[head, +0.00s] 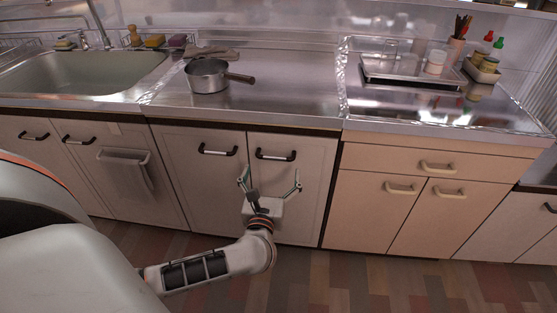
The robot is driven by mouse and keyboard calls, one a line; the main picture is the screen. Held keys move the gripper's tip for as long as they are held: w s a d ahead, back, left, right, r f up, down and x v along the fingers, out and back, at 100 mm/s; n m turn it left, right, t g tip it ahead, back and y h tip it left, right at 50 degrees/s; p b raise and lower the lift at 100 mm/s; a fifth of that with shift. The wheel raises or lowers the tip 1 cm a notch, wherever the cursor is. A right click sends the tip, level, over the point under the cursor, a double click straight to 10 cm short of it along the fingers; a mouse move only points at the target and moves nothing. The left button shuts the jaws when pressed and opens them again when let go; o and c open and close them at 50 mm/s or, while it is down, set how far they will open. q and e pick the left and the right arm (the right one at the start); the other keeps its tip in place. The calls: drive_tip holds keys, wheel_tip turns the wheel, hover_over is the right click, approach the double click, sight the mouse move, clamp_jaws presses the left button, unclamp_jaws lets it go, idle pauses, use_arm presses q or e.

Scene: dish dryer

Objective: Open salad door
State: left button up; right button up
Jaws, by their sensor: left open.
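No door is marked as the salad door. Two white cabinet doors, the left one (185,185) and the right one (312,165), stand side by side under the middle counter, both shut. Each has a dark bar handle, the left handle (218,151) and the right handle (276,155). My left gripper (270,176) is open and empty in front of these doors, its fingers spread upward, below and around the line of the right handle. Whether it touches a door cannot be told. My right gripper is not in view.
A saucepan (208,77) stands on the middle counter. A sink (85,75) is at left. Beige cabinets (375,212) with light handles are at right, under a metal tray (400,78). The floor in front is clear.

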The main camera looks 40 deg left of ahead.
sight(275, 158)
use_arm(q)
drive_tip(key=shift+b+x, duration=0.35)
drive_tip(key=shift+x, duration=2.8)
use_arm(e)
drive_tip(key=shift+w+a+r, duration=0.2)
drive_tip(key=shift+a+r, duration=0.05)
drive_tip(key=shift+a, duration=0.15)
use_arm(q)
drive_tip(key=shift+d, duration=0.1)
